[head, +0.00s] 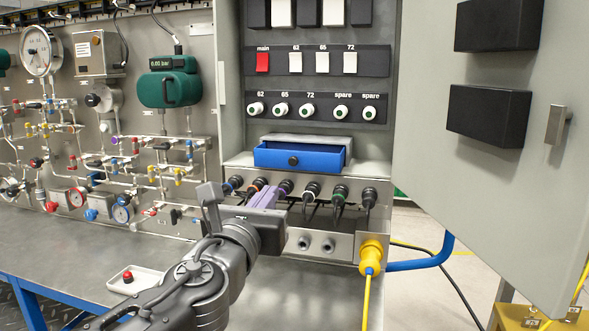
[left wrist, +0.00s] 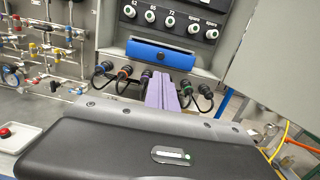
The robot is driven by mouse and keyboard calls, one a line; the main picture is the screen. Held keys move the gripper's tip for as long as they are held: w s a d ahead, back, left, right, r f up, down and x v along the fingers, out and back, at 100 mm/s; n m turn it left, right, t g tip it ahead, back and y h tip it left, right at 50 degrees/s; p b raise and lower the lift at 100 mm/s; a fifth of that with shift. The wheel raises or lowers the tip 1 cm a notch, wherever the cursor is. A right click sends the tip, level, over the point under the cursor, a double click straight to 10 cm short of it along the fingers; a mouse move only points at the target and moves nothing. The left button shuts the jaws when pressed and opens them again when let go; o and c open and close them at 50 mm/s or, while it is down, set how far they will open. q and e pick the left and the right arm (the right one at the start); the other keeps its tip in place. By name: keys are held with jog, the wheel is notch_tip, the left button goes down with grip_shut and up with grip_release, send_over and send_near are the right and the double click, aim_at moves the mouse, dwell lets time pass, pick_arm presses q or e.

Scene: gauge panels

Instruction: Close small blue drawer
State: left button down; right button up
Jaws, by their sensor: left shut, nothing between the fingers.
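The small blue drawer (head: 301,158) is pulled out from a grey housing (head: 320,139) at the bottom of the electrical cabinet. Its front has a round dark knob. In the left wrist view the blue drawer front (left wrist: 160,54) shows beyond my fingers. My left gripper (head: 268,195), with purple fingers, is shut and empty, below and slightly left of the drawer and apart from it. The purple fingertips also show in the left wrist view (left wrist: 162,82), pointing toward the connector row below the drawer. My right gripper is not in view.
Several black cable connectors (head: 312,191) line the ledge below the drawer. The open cabinet door (head: 430,100) stands at the right. A yellow plug (head: 371,252) hangs at the lower right. A white tray with a red button (head: 128,278) lies on the bench. Piping and gauges fill the left panel.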

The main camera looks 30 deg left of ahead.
pick_arm(q)
jog(key=shift+w+d, duration=0.1)
jog(key=shift+d, duration=0.05)
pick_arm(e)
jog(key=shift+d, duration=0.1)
pick_arm(q)
send_near(293, 163)
jog(key=x, duration=0.6)
jog(key=shift+w, duration=0.35)
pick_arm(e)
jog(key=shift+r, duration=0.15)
pick_arm(q)
jog(key=shift+w+a, duration=0.1)
jog(key=shift+a, duration=0.1)
